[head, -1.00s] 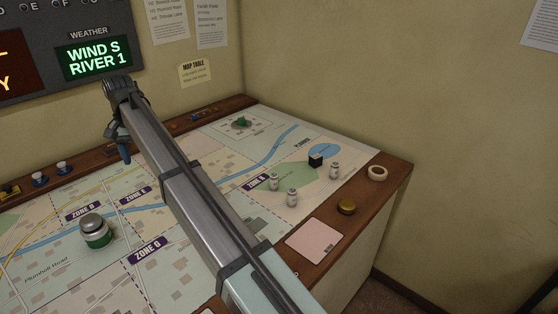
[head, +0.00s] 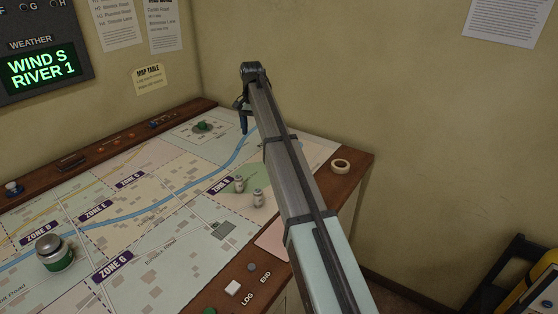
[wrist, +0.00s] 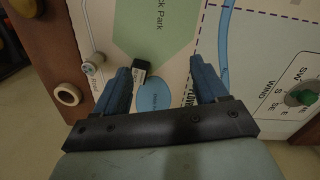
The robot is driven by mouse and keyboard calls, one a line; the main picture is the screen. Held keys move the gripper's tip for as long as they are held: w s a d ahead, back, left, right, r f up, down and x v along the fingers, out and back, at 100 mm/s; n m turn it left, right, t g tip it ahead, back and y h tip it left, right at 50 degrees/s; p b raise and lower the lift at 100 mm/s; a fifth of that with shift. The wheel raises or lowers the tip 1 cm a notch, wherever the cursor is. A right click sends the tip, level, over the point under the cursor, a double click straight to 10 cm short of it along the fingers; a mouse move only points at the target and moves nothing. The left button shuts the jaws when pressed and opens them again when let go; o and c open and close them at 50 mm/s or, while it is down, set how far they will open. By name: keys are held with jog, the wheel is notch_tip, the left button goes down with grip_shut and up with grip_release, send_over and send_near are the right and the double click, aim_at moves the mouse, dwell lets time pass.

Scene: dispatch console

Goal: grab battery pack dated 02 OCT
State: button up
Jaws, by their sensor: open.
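A small black block (wrist: 140,70) with a pale label lies on the map beside the blue pond patch in the wrist view. It may be the battery pack, but I cannot read a date on it. My arm hides it in the head view. My gripper (wrist: 160,68) is open and empty, with its blue fingers pointing at the map. The block shows between the fingers, close to the left one. In the head view my gripper (head: 244,124) hangs above the far part of the map table.
White canisters (head: 239,185) (head: 257,198) stand on the green patch, and one white canister (wrist: 93,64) shows near the block. A pale ring (head: 341,163) lies on the wooden edge (head: 359,158). A large green-banded jar (head: 53,253) stands at left. A green knob (wrist: 301,95) is at right.

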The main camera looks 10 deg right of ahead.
jog(key=w+d+f+m, duration=0.1)
jog(key=w+d+m, duration=0.3)
jog(key=d, duration=0.6)
jog(key=shift+m+t, duration=0.3)
jog(key=shift+m, duration=0.3)
jog(key=f, duration=0.4)
jog(key=s+f, duration=0.1)
jog(key=f, duration=0.9)
jog(key=shift+s+a, duration=0.2)
jog(key=shift+a, duration=0.1)
jog(key=shift+c, duration=0.3)
jog(key=c, duration=1.1)
